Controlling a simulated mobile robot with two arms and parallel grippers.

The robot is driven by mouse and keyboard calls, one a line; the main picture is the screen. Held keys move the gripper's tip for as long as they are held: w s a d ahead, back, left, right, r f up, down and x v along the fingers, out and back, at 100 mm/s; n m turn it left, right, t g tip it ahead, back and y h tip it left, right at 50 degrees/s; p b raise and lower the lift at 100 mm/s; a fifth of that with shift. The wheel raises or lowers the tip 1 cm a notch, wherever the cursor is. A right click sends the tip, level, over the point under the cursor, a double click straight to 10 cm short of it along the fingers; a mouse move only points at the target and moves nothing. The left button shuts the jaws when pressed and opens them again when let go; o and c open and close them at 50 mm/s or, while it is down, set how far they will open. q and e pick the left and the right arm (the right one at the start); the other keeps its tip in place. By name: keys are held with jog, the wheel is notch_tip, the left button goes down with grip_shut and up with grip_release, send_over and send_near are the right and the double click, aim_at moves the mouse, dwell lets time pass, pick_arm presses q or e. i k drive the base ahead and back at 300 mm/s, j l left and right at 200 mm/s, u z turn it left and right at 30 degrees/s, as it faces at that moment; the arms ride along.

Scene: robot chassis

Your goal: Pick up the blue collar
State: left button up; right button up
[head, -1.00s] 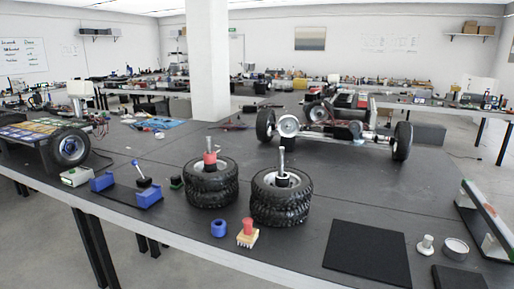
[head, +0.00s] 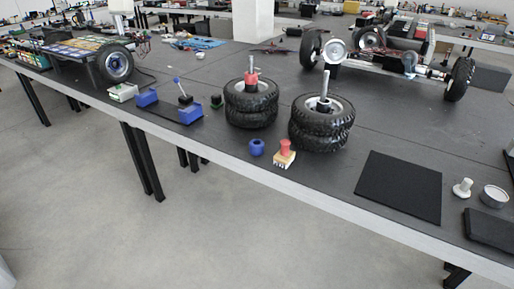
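The blue collar (head: 257,147) is a small blue ring-shaped piece standing on the dark tabletop near its front edge. It sits just left of a red-topped piece on a pale wooden block (head: 285,153) and in front of the left tire stack (head: 251,104). Nothing holds it and it is fully visible. Neither of my grippers shows in the head view.
A second tire stack (head: 321,125) stands to the right behind the collar. Blue blocks (head: 190,114) lie to the left. A black mat (head: 400,186) lies at the right. A wheeled chassis (head: 390,62) is at the back. The table's front edge (head: 240,168) is close to the collar.

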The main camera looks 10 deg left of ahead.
aim_at(257, 147)
jog(key=i+u, duration=0.35)
jog(key=i, duration=0.5)
